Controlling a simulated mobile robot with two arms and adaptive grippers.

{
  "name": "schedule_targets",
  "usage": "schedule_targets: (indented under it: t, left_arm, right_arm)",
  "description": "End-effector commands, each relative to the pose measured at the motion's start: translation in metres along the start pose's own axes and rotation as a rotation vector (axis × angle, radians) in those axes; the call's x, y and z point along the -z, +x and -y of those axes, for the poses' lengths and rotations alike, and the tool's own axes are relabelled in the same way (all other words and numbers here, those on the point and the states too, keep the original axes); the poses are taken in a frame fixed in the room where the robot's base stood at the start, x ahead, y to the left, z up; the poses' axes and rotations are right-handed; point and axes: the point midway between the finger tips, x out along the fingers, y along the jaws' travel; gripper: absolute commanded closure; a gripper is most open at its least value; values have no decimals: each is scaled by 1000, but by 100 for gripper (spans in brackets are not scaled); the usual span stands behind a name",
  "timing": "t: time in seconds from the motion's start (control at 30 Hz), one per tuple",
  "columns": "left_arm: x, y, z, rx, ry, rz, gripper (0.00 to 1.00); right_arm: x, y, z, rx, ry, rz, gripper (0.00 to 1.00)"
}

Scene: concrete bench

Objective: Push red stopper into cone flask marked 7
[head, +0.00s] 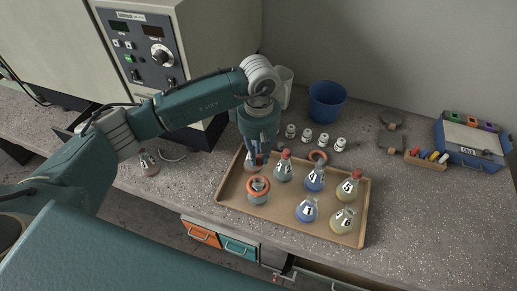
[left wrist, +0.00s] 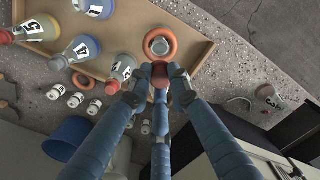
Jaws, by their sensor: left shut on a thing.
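My left gripper (head: 257,160) points down over the back left of the tray. It is shut on a small red stopper (left wrist: 160,76), mostly hidden by the fingers (left wrist: 160,84). Just in front stands a flask (head: 258,193) with an orange ring around it; it also shows in the left wrist view (left wrist: 159,45) with no stopper visible. No 7 is readable on it. Whether a flask stands under the held stopper I cannot tell. A red-stoppered flask (head: 284,170) stands to the right of the gripper. My right gripper is not in view.
The tan tray (head: 229,184) also holds flasks marked 4 (head: 314,181), 1 (head: 306,211), 5 (head: 349,190) and 6 (head: 343,220). Another flask (head: 149,164) stands left of the tray. Several small jars (head: 307,135) and a blue bucket (head: 327,101) stand behind.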

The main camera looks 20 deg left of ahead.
Motion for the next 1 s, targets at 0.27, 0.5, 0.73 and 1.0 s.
schedule_targets:
  t: [0.27, 0.5, 0.73, 1.0]
  left_arm:
    - [0, 36, 0, 1, 1, 0, 94]
    - [0, 59, -1, -1, 1, -1, 94]
    - [1, 64, -1, -1, 1, -1, 94]
    - [0, 63, 0, -1, 1, -1, 94]
  right_arm:
    - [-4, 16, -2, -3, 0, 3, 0]
    - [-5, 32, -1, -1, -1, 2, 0]
    - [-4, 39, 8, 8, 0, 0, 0]
    - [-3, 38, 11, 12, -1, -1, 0]
